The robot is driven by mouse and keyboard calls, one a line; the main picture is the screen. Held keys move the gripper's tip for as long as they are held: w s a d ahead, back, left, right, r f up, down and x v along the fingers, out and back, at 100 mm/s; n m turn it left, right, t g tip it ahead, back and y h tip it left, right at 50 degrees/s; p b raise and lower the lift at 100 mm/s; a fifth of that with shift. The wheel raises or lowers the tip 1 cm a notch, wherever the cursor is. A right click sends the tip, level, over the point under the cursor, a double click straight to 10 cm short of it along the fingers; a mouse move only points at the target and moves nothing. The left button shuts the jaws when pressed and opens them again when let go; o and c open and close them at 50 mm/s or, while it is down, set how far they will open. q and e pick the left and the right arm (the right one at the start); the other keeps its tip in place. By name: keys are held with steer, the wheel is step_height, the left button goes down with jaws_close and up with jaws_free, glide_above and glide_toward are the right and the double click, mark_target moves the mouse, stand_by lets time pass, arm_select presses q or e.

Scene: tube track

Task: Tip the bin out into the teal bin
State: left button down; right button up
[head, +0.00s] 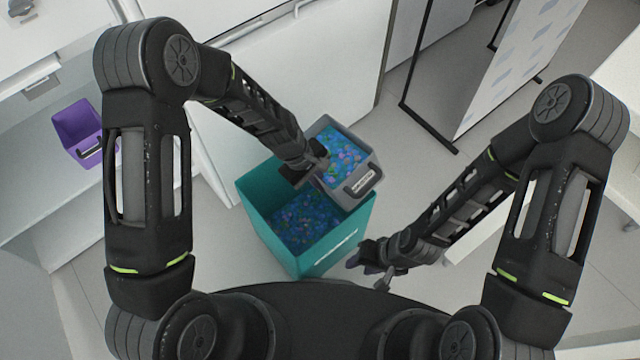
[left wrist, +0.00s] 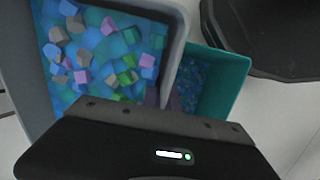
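The grey bin (head: 373,182) is full of small blue, pink, green and grey pieces. It sits beside and above the right back part of the teal bin (head: 262,225), looking roughly level. My left gripper (head: 314,171) is at the grey bin's left wall and appears shut on it. The left wrist view shows the grey bin's rim (left wrist: 176,45) close to the gripper, with the teal bin (left wrist: 228,80) beyond. The teal bin stands on the floor, with mostly blue pieces low inside. My right gripper (head: 369,268) is empty and looks open, right of the teal bin.
A purple bin (head: 78,130) sits on a shelf at the left. White cabinets (head: 330,60) stand behind the teal bin. A panel on a black frame (head: 520,60) stands at the back right. The floor (head: 415,150) right of the bins is clear.

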steer(key=shift+f, duration=0.1)
